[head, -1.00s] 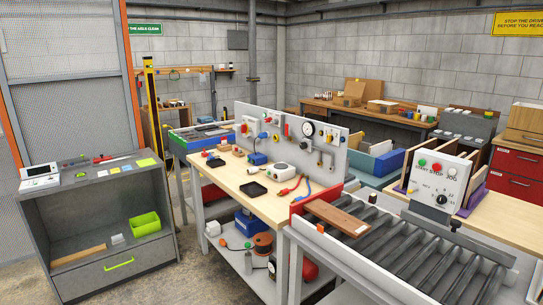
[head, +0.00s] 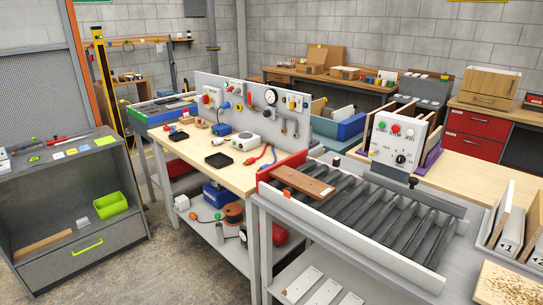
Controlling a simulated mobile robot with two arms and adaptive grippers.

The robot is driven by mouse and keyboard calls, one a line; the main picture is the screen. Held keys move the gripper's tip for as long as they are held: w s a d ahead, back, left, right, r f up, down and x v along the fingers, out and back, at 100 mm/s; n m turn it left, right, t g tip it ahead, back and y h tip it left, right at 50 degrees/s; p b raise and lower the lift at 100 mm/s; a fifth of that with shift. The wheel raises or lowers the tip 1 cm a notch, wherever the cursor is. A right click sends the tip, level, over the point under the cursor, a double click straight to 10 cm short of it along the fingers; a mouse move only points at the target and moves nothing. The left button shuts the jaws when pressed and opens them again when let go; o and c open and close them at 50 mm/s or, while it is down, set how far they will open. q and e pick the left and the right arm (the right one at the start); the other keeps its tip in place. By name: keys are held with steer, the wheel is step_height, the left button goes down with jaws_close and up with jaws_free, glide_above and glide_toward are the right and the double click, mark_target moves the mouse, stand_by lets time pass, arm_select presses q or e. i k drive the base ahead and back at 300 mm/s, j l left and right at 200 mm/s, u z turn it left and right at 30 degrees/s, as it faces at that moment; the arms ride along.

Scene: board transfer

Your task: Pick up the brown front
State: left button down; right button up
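A brown front (head: 303,182), a flat wooden board with a small pale label at its right end, lies on the left end of the roller conveyor (head: 385,221). It rests near the red end plate (head: 268,174). Another light wooden drawer front shows on the grey cabinet's shelf at the left (head: 43,245). Neither of my grippers shows in the head view.
A control box (head: 398,137) with buttons and a dial stands behind the conveyor. A workbench (head: 205,172) with a tool panel is to its left. Slotted racks with boards (head: 512,235) stand at the right. Concrete floor (head: 150,275) is free at the lower left.

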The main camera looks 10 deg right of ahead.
mark_target(314, 189)
steer(key=i+j+u, duration=0.4)
steer(key=i, duration=0.3)
steer(key=i+u, duration=0.4)
steer(key=i, duration=0.35)
steer(key=i+z, duration=0.15)
steer(key=i, duration=0.45)
steer(key=i+j+z, duration=0.15)
steer(key=i, duration=0.4)
steer(key=i+j+z, duration=0.15)
steer(key=i, duration=0.45)
steer(key=j, duration=0.1)
